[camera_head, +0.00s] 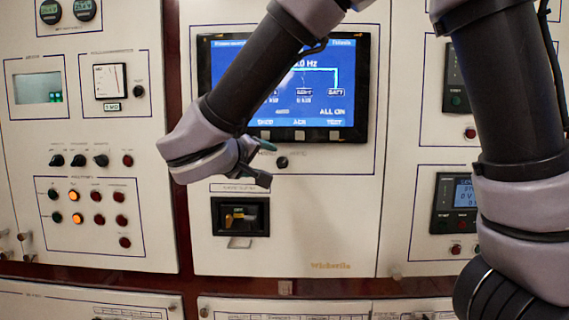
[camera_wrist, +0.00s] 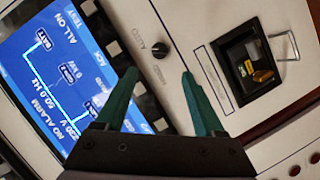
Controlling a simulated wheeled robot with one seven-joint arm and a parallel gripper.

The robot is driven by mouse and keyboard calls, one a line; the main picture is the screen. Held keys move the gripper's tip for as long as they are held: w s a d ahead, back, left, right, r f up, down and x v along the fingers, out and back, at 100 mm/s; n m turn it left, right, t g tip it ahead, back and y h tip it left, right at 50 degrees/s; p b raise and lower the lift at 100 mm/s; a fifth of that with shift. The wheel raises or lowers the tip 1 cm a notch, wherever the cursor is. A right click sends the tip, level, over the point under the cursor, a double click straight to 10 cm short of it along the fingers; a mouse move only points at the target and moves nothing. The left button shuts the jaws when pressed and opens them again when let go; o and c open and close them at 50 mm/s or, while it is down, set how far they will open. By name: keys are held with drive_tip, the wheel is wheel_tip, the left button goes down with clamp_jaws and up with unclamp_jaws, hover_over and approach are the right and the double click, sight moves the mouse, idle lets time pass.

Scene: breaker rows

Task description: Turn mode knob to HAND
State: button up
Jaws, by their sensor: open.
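A small black knob (camera_head: 282,162) sits on the cream panel just below the blue screen. It also shows in the wrist view (camera_wrist: 160,50), with small lettering beside it that seems to read AUTO. I take it for the mode knob; its pointer direction is too small to tell, and no HAND mark is legible. My gripper (camera_head: 267,162) is just left of the knob in the head view. In the wrist view its two green fingers (camera_wrist: 160,75) are spread apart with nothing between them, and the knob appears beyond the gap between the tips. I see no contact.
The blue screen (camera_head: 345,85) is above the knob. A black recessed box (camera_head: 240,217) with yellow parts and a hanging metal loop is below. The left panel has several dark switches (camera_head: 78,160) and lit buttons (camera_head: 75,196). A meter (camera_head: 455,203) is at right, partly behind my arm.

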sight(280, 163)
drive_tip(key=x, duration=1)
drive_tip(key=shift+w, duration=0.2)
clamp_jaws()
